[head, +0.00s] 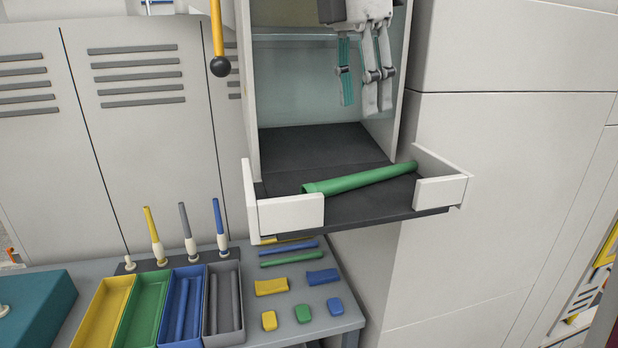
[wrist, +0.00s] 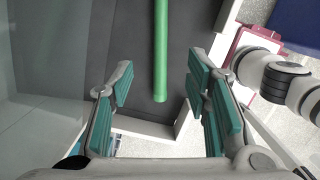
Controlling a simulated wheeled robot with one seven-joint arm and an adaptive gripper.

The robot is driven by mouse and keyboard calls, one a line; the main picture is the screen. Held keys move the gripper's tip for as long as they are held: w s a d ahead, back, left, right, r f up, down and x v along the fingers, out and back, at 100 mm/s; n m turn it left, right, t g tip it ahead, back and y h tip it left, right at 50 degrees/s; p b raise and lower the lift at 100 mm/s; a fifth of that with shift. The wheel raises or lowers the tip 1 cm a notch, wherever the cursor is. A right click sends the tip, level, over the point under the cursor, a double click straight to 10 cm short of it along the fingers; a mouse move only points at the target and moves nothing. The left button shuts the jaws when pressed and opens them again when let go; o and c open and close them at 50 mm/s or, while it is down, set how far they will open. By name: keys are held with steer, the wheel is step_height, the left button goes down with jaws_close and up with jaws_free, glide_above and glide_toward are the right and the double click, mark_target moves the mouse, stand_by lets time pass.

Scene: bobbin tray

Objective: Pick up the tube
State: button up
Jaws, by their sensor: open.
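A long green tube (head: 362,179) lies slantwise on the dark floor of a white-walled pull-out tray (head: 290,213). Its near left end rests by the tray's front wall. In the wrist view the tube (wrist: 161,45) runs upright from the top edge, its near end between my fingers in the picture. The tube looks apart from and below the fingers.
The tray's front has a gap between two low wall pieces. Below, a grey bench (head: 340,292) holds coloured bins (head: 147,300), upright spindles (head: 187,225), another green tube (head: 292,259) and small blocks.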

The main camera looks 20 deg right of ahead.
mark_target(366, 172)
steer(key=f, duration=0.4)
steer(key=d+f+p, duration=0.1)
steer(key=f, duration=0.3)
steer(key=d+f, duration=0.1)
steer(key=f, duration=0.3)
steer(key=shift+w+f+p, duration=0.1)
steer(key=shift+w+p, duration=0.1)
steer(key=shift+p, duration=0.15)
jaws_close()
